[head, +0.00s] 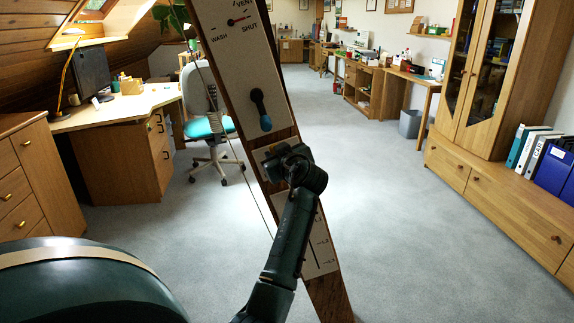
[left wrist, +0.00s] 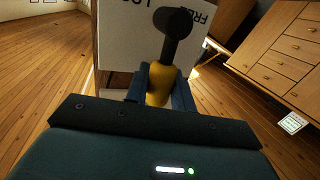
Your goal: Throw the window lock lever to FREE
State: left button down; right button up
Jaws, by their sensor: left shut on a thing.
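In the left wrist view the window lock lever (left wrist: 170,48) has a dark round hub and stem and a yellow grip (left wrist: 157,88). It stands in front of a white plate (left wrist: 120,45) with the lettering FREE (left wrist: 203,14) at right and partly cut-off lettering, starting LO, at left. Which label the lever stands at I cannot tell. My left gripper (left wrist: 160,88) is shut on the yellow grip, one finger on each side. In the head view my left gripper (head: 283,160) is at the timber brace (head: 282,133) and hides the lever. My right gripper is not in view.
Above on the brace is a plate with a WASH, VENT, SHUT dial (head: 237,20) and a blue-tipped lever (head: 262,112). A scale plate (head: 318,250) is below my gripper. A desk (head: 120,110) and swivel chair (head: 205,125) stand left; a cabinet (head: 480,190) stands right. Carpet between is clear.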

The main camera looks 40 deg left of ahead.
pick_arm(q)
jog(key=shift+s+a+f+n+b, duration=0.15)
jog(key=shift+s+f+n+b, duration=0.15)
jog(key=shift+n, duration=0.2)
jog(key=shift+s+a+n+h, duration=0.1)
jog(key=shift+a+n+h, duration=0.05)
jog(key=shift+n+h, duration=0.15)
jog(key=n+b, duration=0.1)
jog(key=s+a+f+n+h, duration=0.1)
jog(key=shift+n+t+b, duration=0.3)
jog(key=shift+n+b, duration=0.05)
jog(key=shift+n, duration=0.05)
jog(key=shift+s+a+f+n+h, duration=0.2)
jog(key=shift+n+h, duration=0.1)
jog(key=shift+n, duration=0.2)
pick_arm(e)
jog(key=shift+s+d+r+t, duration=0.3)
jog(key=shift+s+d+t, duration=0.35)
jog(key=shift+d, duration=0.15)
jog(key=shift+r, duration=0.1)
pick_arm(q)
jog(key=c, duration=1.5)
grip_release()
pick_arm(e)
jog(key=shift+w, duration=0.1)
